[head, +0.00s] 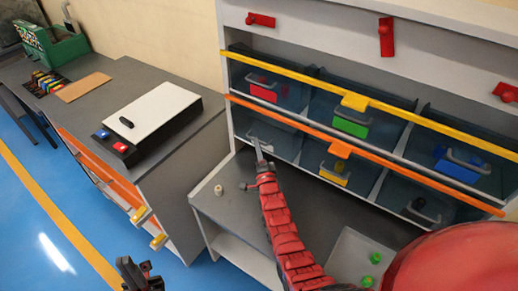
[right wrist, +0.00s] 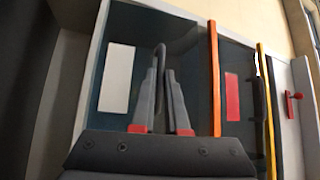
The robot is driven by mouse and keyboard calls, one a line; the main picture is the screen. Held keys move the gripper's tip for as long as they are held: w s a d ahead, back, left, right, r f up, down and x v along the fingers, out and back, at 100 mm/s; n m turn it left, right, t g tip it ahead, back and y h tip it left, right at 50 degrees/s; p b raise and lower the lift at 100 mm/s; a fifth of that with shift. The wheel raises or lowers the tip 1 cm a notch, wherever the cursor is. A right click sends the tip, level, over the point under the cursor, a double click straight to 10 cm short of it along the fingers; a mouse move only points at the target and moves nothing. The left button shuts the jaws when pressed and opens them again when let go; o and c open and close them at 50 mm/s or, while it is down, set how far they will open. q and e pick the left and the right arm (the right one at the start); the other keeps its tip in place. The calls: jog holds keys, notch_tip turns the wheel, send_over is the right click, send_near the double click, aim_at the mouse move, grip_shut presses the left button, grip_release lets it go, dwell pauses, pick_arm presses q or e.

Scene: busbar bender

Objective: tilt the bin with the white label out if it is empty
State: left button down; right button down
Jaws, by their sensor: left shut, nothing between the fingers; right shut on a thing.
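The bin with the white label (right wrist: 117,78) is at the left of the lower row in the rack, and its front fills much of the right wrist view. My right gripper (right wrist: 163,75) is shut on its grey handle (right wrist: 160,55). In the head view the right gripper (head: 260,150) is at this bin's front and covers part of it. I cannot see inside the bin or tell whether it is tilted. My left gripper (head: 140,270) is shut and empty at the bottom left, away from the rack.
Bins with red (head: 263,90), green (head: 351,123), blue (head: 457,168) and yellow (head: 334,176) labels are in the rack. An orange bar (head: 300,127) and a yellow bar (head: 300,75) run across it. A small beige cylinder (head: 218,190) stands on the shelf below.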

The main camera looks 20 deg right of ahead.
notch_tip(320, 180, down, 5)
jog(key=s+a+n+t+y+b, duration=0.1)
jog(key=s+a+n+t+b, duration=0.1)
jog(key=b, duration=0.8)
jog(key=shift+s+a+n, duration=0.15)
jog(key=shift+a+n, duration=0.25)
jog(key=shift+n, duration=0.1)
jog(key=shift+b, duration=0.3)
jog(key=c, duration=1.3)
grip_release()
jog(key=shift+f, duration=0.1)
jog(key=o, duration=0.4)
jog(key=shift+d+f, duration=0.1)
jog(key=shift+d, duration=0.1)
jog(key=shift+a+r, duration=0.1)
jog(key=shift+r, duration=0.1)
